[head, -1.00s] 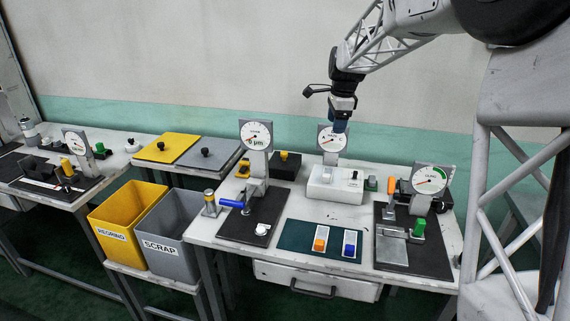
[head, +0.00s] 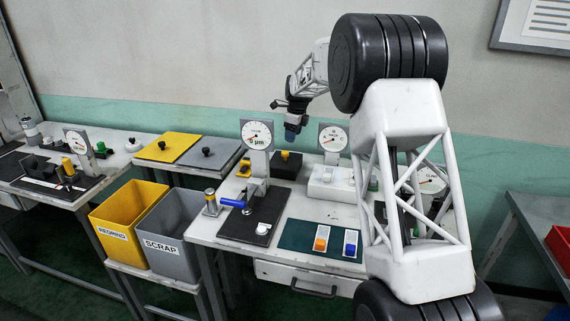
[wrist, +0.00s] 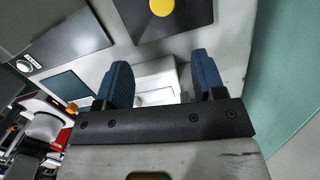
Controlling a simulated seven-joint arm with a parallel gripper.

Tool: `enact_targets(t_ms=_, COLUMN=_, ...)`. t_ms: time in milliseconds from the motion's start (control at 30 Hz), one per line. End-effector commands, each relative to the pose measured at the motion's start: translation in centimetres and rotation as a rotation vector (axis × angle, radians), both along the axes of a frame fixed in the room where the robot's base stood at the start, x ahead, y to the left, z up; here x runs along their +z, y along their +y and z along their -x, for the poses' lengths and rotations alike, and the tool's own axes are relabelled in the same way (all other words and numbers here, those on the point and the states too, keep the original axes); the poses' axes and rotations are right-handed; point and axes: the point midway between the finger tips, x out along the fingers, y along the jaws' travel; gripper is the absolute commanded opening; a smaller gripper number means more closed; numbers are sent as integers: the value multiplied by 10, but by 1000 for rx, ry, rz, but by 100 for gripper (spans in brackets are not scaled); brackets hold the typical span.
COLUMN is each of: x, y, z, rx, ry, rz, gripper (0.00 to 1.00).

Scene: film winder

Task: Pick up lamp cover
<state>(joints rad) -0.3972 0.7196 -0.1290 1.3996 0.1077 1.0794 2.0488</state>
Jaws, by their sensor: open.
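No part is plainly marked as the lamp cover. A low black square piece with a yellow round knob (head: 286,164) stands at the back of the middle table, between two dial gauges, and may be it. In the wrist view this black piece (wrist: 184,33) shows from above at the top edge, partly cut off. My gripper (head: 291,135) hangs above and apart from it in the head view. In the wrist view my gripper (wrist: 163,82) is open, its two blue fingers wide apart with nothing held. A white box shows beyond the gap between them.
The white box (head: 322,187) and a dial gauge (head: 333,138) stand right of the black piece. Another gauge (head: 257,136) stands on its left. A green mat (head: 297,240) lies in front. My arm hides the table's right end. Yellow and grey bins (head: 172,240) stand left.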

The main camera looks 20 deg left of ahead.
Motion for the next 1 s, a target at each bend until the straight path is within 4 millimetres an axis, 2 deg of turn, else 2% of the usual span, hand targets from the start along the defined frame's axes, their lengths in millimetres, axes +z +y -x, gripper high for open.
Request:
enact_targets(t_ms=133, x=-16, y=17, z=-10, rx=-42, ry=11, rz=-2, gripper=63)
enact_targets(t_ms=300, x=-22, y=26, z=-15, rx=-65, ry=15, rz=-4, gripper=63)
enact_targets(t_ms=667, x=-24, y=26, z=-15, rx=-68, ry=16, rz=-4, gripper=63)
enact_targets(t_ms=1000, x=-46, y=29, z=-15, rx=-66, ry=17, rz=-4, gripper=63)
